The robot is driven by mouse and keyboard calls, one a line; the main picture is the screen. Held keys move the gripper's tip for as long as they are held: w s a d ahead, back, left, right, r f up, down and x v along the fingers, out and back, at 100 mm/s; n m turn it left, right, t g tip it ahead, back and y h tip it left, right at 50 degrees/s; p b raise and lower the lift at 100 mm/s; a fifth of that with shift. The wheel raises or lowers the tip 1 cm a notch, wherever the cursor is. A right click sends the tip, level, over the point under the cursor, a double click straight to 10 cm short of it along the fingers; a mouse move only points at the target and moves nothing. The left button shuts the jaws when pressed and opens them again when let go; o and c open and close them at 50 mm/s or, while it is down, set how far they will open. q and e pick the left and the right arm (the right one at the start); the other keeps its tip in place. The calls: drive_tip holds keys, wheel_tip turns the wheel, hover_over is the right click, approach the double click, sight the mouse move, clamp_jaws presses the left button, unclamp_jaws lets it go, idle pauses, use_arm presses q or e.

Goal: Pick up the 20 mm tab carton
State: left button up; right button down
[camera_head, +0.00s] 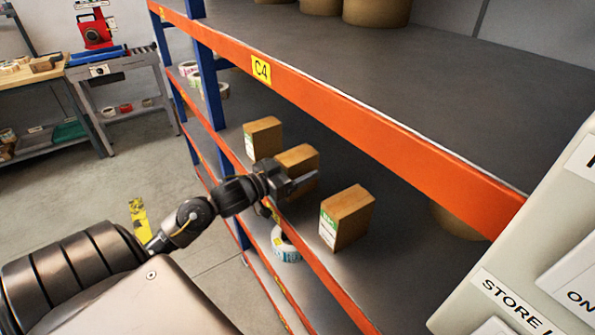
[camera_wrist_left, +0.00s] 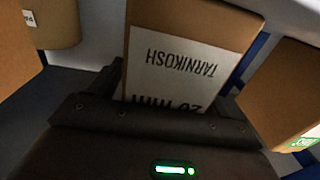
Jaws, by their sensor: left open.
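The 20 mm tab carton (camera_head: 297,157) is a brown box standing on the shelf below the C4 beam, the middle one of three cartons. In the left wrist view, its white label (camera_wrist_left: 178,72) reads "TARNIKOSH" and "20 mm" upside down, with the lower part of the label hidden by the gripper body. My left gripper (camera_head: 300,184) is open, right in front of this carton and covering its lower part. In the wrist view the carton appears between the dark fingers; I cannot tell whether they touch it. My right gripper is not in view.
Cartons flank it: one farther left (camera_head: 263,138), one with a green-and-white label nearer right (camera_head: 349,216). The orange beam (camera_head: 350,107) runs above. A light panel marked "STORE" (camera_head: 520,260) fills the right.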

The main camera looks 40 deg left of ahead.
sight(289, 163)
use_arm(q)
drive_tip(key=c, duration=1.2)
drive_tip(key=shift+c, duration=0.2)
drive_tip(key=shift+r, duration=0.15)
drive_tip(key=shift+r, duration=0.65)
drive_tip(key=s+r, duration=0.1)
drive_tip(key=r, duration=0.1)
drive_tip(key=s+r, duration=0.1)
drive_tip(key=r, duration=0.1)
drive_tip(key=s+r, duration=0.2)
drive_tip(key=shift+d+r+p, duration=0.2)
drive_tip(key=shift+d+p, duration=0.1)
drive_tip(key=shift+d, duration=0.05)
drive_tip(key=s+d+r+p, duration=0.1)
drive_tip(key=s+r+p, duration=0.4)
drive_tip(key=s+p, duration=0.4)
drive_tip(key=shift+s+d+p, duration=0.2)
drive_tip(key=shift+s+p, duration=0.2)
drive_tip(key=shift+p, duration=0.7)
